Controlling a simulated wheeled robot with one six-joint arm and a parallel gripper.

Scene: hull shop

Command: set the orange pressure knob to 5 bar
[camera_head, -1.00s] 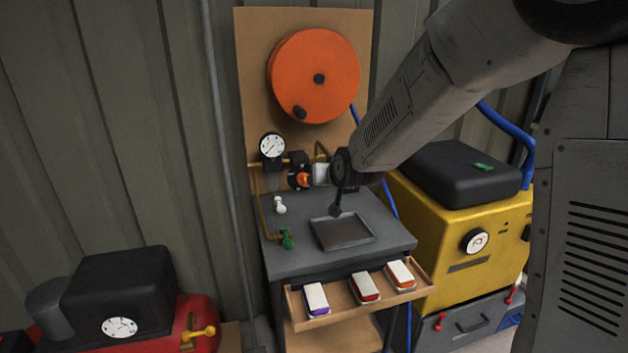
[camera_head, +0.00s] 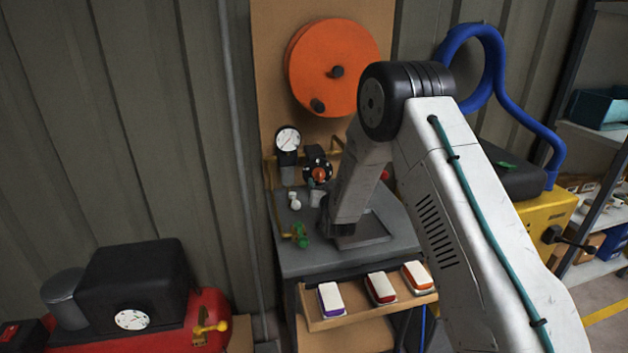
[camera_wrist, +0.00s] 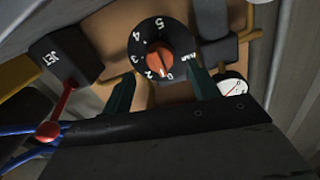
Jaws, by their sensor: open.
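The orange knob (camera_wrist: 158,64) sits in a black dial ring (camera_wrist: 140,52) with white numbers and the word bar, on the brown board. It also shows in the head view (camera_head: 319,174) beside a white gauge (camera_head: 288,139). I cannot read the knob's setting for sure. My gripper (camera_wrist: 162,72) is open. Its two dark green fingers reach toward the dial, one on either side of the knob's lower part in the wrist view. I cannot tell whether they touch it. In the head view my arm hides most of the gripper.
A black JET box (camera_wrist: 68,55) with a red lever (camera_wrist: 62,108) is left of the dial in the wrist view. An orange reel (camera_head: 336,65) hangs above. The grey bench (camera_head: 300,260) carries a green valve (camera_head: 301,236).

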